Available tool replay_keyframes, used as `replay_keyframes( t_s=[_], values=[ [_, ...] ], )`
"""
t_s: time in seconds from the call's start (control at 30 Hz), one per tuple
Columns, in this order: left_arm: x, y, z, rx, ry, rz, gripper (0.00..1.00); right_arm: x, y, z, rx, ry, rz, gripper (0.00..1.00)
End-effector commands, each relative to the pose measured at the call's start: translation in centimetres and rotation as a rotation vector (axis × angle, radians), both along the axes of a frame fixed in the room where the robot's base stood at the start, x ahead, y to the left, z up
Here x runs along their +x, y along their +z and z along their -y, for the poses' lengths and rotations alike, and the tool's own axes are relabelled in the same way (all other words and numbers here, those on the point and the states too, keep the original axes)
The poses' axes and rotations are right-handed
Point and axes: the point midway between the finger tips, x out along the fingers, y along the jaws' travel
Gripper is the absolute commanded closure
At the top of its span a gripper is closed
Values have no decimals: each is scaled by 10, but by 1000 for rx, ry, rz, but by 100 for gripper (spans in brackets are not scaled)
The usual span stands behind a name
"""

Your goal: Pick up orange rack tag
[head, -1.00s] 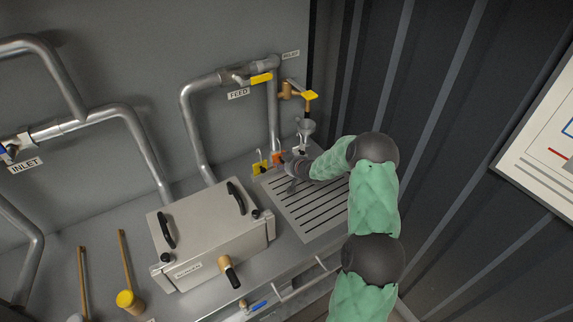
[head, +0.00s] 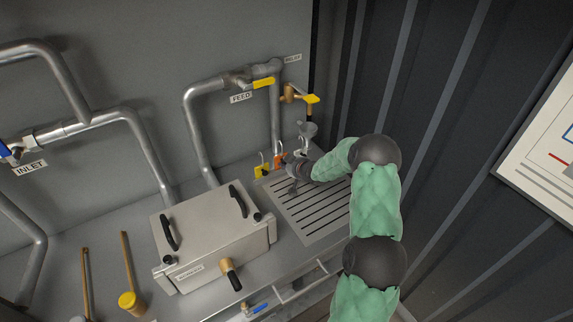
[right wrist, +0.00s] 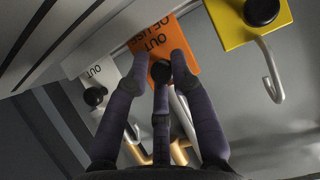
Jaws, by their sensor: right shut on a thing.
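The orange rack tag (head: 278,161) is at the back of the bench, by the far edge of the slotted drain plate. In the right wrist view the orange tag (right wrist: 163,48) bears dark lettering reading "OUT OF USE", upside down, and a black knob at its lower part. My right gripper (head: 288,167) is at this tag; in the right wrist view its dark fingers (right wrist: 158,75) close around the knob. A yellow tag (right wrist: 240,18) with a hook is to the right and a white tag (right wrist: 103,82) to the left. My left gripper is not in view.
The slotted drain plate (head: 315,215) lies under my right forearm. A steel box (head: 215,240) with black handles stands left of it. Feed pipes (head: 190,120) and a brass tap with a yellow handle (head: 312,98) rise behind. A ribbed dark wall (head: 440,120) is close on the right.

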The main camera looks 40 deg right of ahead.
Motion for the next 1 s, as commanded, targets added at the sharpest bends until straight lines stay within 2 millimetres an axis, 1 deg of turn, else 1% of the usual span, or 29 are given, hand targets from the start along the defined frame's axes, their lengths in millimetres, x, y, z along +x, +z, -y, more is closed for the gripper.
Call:
replay_keyframes(
  t_s=[0.03,0.7,1.0],
  values=[
    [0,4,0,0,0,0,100,0,4,0,0,0,0,94],
    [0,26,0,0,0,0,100,0,33,0,-2,1,1,95],
    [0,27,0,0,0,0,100,0,35,0,-1,1,1,95]
  ],
)
